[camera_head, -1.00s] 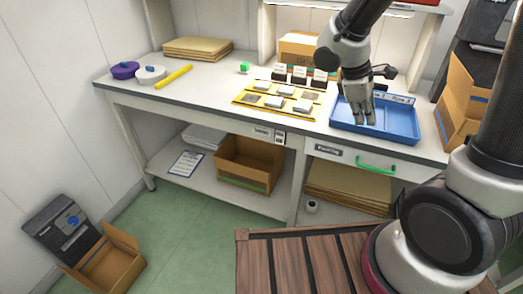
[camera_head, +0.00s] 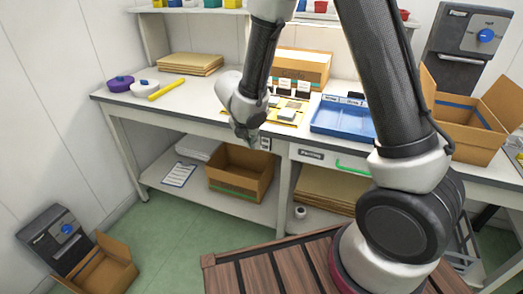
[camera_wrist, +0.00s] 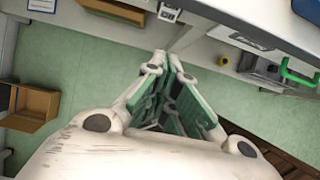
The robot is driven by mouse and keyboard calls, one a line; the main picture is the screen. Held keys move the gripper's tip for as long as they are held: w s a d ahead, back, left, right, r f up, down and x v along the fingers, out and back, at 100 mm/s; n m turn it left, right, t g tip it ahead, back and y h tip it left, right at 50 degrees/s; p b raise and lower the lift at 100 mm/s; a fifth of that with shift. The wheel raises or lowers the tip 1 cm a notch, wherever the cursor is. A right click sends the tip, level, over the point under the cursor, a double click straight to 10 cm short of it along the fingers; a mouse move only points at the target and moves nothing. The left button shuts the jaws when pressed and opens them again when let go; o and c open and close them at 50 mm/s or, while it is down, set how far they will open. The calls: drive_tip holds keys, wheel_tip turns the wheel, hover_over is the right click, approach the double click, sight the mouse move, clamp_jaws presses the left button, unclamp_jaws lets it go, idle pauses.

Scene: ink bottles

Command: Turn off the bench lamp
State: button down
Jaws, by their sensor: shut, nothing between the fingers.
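A small pale switch plate (camera_head: 265,143) is on the front edge of the white bench, left of the drawer. It also shows at the top of the wrist view (camera_wrist: 169,12). My gripper (camera_head: 244,136) is in front of the bench edge, just left of the plate in the head view. Its fingers are shut and empty; their tips show in the wrist view (camera_wrist: 166,58), below the plate in the picture. I see no contact with the plate. A bright strip (camera_head: 318,20) shows under the upper shelf, partly behind my arm; I cannot tell for sure that it is the lamp.
A blue tray (camera_head: 342,118) and a large open carton (camera_head: 468,128) are on the bench at right. The drawer has a green handle (camera_head: 353,166). An open box (camera_head: 240,172) sits on the lower shelf.

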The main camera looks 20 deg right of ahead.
sight(263, 146)
drive_tip(key=shift+w+d+r+x, duration=0.25)
drive_tip(key=shift+w+x, duration=0.1)
drive_tip(key=shift+x, duration=1.8)
drive_tip(key=shift+w+d+r+x, duration=0.2)
drive_tip(key=shift+w+d+x, duration=0.15)
drive_tip(key=shift+x, duration=1.8)
drive_tip(key=shift+w+d+r+x, duration=0.2)
drive_tip(key=shift+w+x, duration=0.1)
drive_tip(key=shift+x, duration=1.85)
drive_tip(key=shift+r, duration=0.1)
drive_tip(key=shift+w+d+f, duration=0.2)
drive_tip(key=shift+w+f, duration=0.05)
drive_tip(key=shift+f, duration=0.05)
drive_tip(key=shift+r, duration=0.2)
drive_tip(key=shift+r, duration=0.65)
